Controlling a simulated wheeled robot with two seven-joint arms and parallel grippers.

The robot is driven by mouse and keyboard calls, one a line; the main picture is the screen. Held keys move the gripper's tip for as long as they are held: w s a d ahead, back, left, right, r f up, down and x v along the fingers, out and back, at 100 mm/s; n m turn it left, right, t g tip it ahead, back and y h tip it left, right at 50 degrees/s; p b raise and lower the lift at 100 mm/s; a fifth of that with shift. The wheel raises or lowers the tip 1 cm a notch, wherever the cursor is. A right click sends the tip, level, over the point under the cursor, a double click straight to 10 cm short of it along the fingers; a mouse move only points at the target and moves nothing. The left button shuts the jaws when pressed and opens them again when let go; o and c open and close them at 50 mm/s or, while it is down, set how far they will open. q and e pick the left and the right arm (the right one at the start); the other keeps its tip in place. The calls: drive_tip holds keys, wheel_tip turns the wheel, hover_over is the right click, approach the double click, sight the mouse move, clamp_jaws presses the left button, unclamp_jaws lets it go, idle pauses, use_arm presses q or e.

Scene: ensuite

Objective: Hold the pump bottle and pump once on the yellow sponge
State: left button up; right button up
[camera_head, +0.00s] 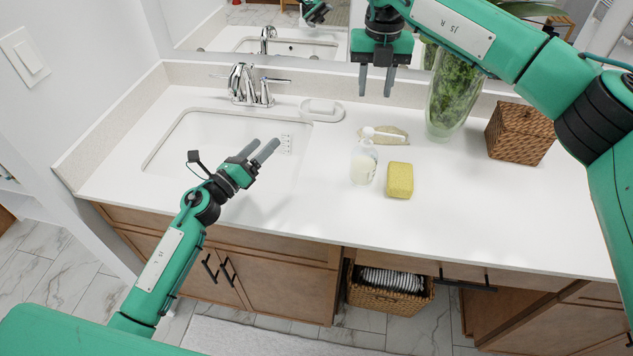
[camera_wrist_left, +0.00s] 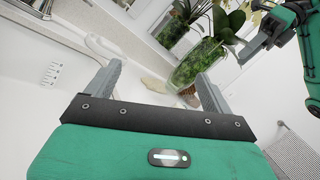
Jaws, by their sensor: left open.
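The pump bottle (camera_head: 363,163) is translucent white with a white pump head on top. It stands upright on the white counter in the head view. The yellow sponge (camera_head: 399,180) lies flat on the counter just right of the bottle, apart from it. My left gripper (camera_head: 265,149) is open and empty over the front right part of the sink, left of the bottle. Its two fingers also show in the left wrist view (camera_wrist_left: 158,85), with nothing between them. My right gripper (camera_head: 376,80) hangs pointing down above the back of the counter, with two spaced fingers and nothing between them.
The sink (camera_head: 220,150) with its chrome faucet (camera_head: 245,85) is at the left. A white soap dish (camera_head: 322,110), a beige dish (camera_head: 385,134), a glass vase with greenery (camera_head: 452,95) and a wicker box (camera_head: 520,132) stand along the back. The front right counter is clear.

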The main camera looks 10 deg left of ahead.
sight(364, 159)
use_arm(q)
drive_tip(key=s+d+f+m+g+h, duration=0.1)
drive_tip(key=d+m, duration=0.2)
drive_tip(key=d, duration=0.2)
drive_tip(key=s+d+f+m+g+h, duration=0.1)
drive_tip(key=d+f+m+g, duration=0.1)
drive_tip(key=d, duration=0.3)
drive_tip(key=s+d+f+m+g+h, duration=0.1)
drive_tip(key=s+d+m+g, duration=0.1)
drive_tip(key=d+m, duration=0.3)
drive_tip(key=shift+f, duration=0.25)
drive_tip(key=x, duration=1.3)
drive_tip(key=shift+w+d+f, duration=0.1)
drive_tip(key=shift+w+d, duration=0.1)
drive_tip(key=shift+d, duration=0.15)
drive_tip(key=c, duration=1.3)
